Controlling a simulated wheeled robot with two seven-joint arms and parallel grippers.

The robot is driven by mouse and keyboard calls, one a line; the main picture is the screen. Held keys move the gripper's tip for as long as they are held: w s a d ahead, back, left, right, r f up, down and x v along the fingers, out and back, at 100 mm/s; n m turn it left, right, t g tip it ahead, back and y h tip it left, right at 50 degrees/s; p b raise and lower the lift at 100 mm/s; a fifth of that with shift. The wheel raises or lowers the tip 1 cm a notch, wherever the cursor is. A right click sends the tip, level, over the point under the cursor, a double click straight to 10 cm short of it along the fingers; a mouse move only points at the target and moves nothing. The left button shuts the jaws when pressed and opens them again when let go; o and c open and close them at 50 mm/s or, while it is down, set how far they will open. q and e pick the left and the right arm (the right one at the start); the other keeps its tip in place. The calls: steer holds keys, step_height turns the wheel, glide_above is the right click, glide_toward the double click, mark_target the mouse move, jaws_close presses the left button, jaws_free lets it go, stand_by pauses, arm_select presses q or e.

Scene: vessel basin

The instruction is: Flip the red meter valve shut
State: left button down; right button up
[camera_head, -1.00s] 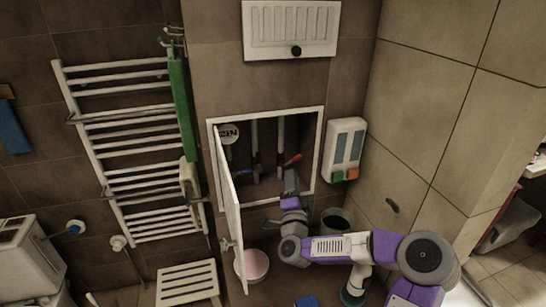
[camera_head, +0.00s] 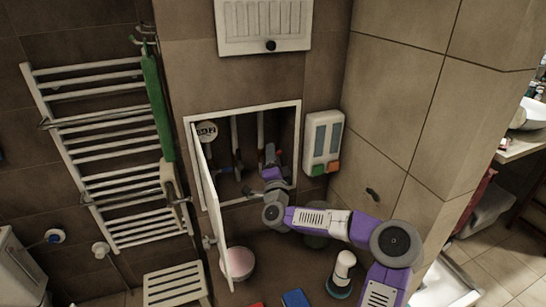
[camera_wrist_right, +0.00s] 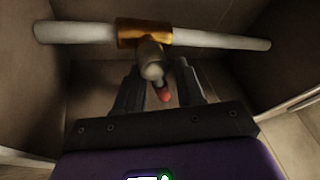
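The red valve handle shows in the head view only as a small red bit (camera_head: 279,152) inside the open wall cabinet. My right gripper (camera_head: 269,155) is up at it and hides most of the valve. In the right wrist view, the red handle tip (camera_wrist_right: 165,95) lies between the two spread fingers of my right gripper (camera_wrist_right: 159,88). A gap shows beside the tip, and I cannot tell whether either finger touches it. A brass fitting (camera_wrist_right: 144,33) on a pale pipe (camera_wrist_right: 85,32) is just beyond. My left gripper is not in view.
The white cabinet door (camera_head: 213,205) stands open on the left. A round meter (camera_head: 207,131) sits inside at the left. A dispenser (camera_head: 323,140) hangs right of the cabinet. A pink-topped bowl (camera_head: 238,262) and a stool (camera_head: 175,283) stand below.

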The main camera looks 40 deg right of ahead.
steer(key=shift+c, duration=0.3)
jaws_close()
steer(key=shift+d+f+m+g+h, duration=0.2)
steer(key=shift+m+g, duration=0.3)
steer(key=shift+m, duration=0.55)
steer(key=shift+a+f+m+g+h, duration=0.2)
steer(key=shift+m+g, duration=0.3)
steer(key=shift+m, duration=0.6)
steer(key=shift+d+f+m+g+h, duration=0.1)
steer(key=shift+f+m+g, duration=0.3)
steer(key=shift+m, duration=0.65)
steer(key=shift+r, duration=0.1)
steer(key=shift+o, duration=0.3)
jaws_free()
steer(key=shift+s, duration=0.1)
steer(key=v, duration=0.7)
steer(key=shift+s, duration=0.2)
